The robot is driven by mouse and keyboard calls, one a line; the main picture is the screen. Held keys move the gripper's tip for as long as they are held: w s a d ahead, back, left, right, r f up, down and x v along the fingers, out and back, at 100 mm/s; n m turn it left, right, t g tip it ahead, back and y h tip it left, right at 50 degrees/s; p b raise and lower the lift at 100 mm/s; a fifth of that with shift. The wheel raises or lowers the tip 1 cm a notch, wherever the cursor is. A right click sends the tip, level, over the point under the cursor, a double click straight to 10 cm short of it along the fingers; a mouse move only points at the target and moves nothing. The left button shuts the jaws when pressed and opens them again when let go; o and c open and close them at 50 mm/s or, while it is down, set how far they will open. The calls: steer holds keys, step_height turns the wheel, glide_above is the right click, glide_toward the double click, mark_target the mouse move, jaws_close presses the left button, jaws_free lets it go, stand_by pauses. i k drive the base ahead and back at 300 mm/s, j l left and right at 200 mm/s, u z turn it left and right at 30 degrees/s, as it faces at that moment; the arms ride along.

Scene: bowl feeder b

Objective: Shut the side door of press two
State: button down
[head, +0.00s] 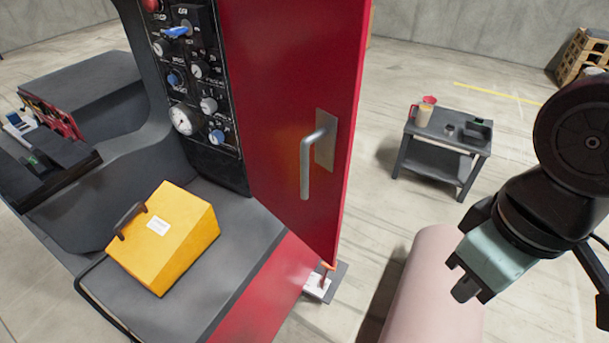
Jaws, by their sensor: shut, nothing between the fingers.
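The red side door (283,110) of the press stands in the middle of the head view, beside the black control panel (195,80). It appears to be swung open, standing out from the machine body. Its hinge line is not clear. A grey bar handle (310,160) on a metal plate is near the door's right edge. My gripper (459,278) is at the right, apart from the door and handle, and lower in the picture than the handle. Its fingers point down and left. It is shut and empty.
A yellow box (168,240) with a dark handle sits on the machine's grey ledge (240,215). A dark small table (440,138) with cups stands behind, to the right. A pale pink rounded shape (430,290) lies below my gripper. Pallets (580,55) are far right.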

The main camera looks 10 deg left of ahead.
mark_target(296, 67)
steer(key=k+j+u, duration=0.1)
steer(key=u, duration=0.35)
steer(key=k+j+u, duration=0.2)
steer(key=u, duration=0.3)
